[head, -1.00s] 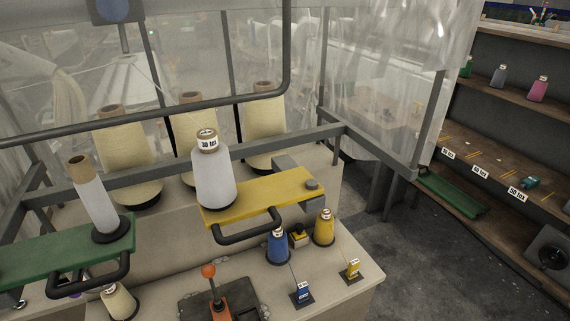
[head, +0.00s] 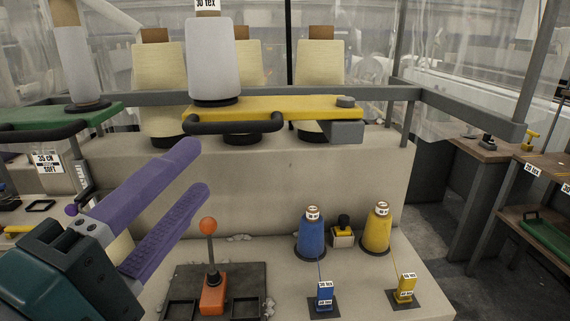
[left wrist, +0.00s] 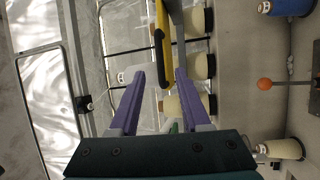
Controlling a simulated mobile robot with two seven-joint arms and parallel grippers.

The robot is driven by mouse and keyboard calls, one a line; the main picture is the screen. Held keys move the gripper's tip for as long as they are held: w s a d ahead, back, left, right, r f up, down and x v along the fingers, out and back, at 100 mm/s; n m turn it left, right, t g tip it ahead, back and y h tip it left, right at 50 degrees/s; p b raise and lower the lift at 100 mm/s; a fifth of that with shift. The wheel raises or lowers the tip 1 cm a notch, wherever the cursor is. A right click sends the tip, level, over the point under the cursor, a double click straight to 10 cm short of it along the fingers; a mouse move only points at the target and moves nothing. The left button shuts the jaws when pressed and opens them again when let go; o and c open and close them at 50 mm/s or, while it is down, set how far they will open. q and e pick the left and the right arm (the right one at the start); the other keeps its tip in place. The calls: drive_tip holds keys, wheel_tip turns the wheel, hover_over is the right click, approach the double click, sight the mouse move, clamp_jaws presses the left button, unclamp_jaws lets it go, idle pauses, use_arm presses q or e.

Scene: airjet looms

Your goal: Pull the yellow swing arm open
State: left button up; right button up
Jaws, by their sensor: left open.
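The yellow swing arm (head: 290,106) reaches across the middle of the head view from a grey pivot block (head: 346,130) on its right. A black bar handle (head: 236,125) hangs along its front edge, and a white-grey yarn cone (head: 213,60) stands on its left part. My left gripper (head: 198,170) is open and empty, below and left of the handle in the picture. In the left wrist view, the yellow arm (left wrist: 164,14) and its black handle (left wrist: 159,44) lie beyond and roughly between the open purple fingers (left wrist: 160,74). My right gripper is not in view.
A green arm (head: 60,117) with another cone is at the left. Below are an orange-knobbed lever (head: 209,228), a blue spool (head: 311,235) and a yellow spool (head: 377,231) on the ledge. A grey rail (head: 450,107) runs behind. Cream cones stand behind the yellow arm.

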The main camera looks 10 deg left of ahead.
sight(228, 131)
use_arm(q)
drive_tip(key=p+x, duration=0.1)
drive_tip(key=x, duration=0.3)
drive_tip(key=p+x, duration=0.2)
drive_tip(key=x, duration=0.2)
drive_tip(key=shift+w+a+r, duration=0.15)
drive_tip(key=shift+w+a, duration=0.05)
drive_tip(key=shift+w, duration=0.75)
drive_tip(key=shift+c, duration=0.4)
clamp_jaws()
